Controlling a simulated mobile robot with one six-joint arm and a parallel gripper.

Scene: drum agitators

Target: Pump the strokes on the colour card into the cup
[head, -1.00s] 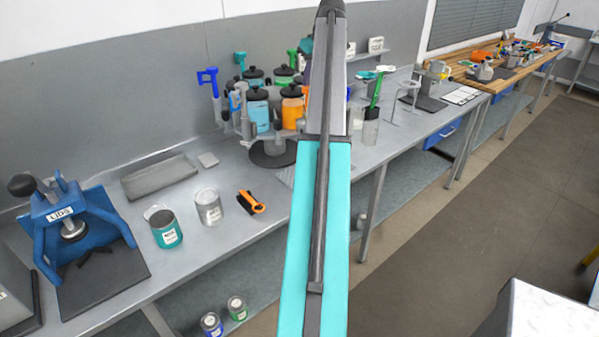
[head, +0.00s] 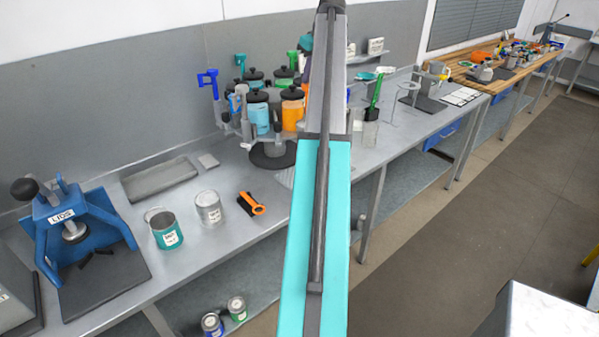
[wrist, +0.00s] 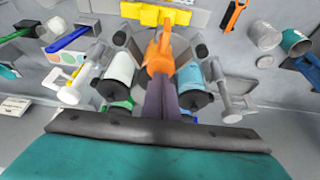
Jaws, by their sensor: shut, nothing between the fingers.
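A rotary stand of jars with black lids and upright pump handles stands on the bench; a blue-filled jar (head: 257,112) and an orange-filled jar (head: 292,108) face me in the head view. In the wrist view my gripper (wrist: 160,82) is shut and empty. A clear cup-like vessel (head: 370,132) stands right of my arm in the head view. My arm hides part of the stand.
A wooden bench (head: 500,70) lies far right.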

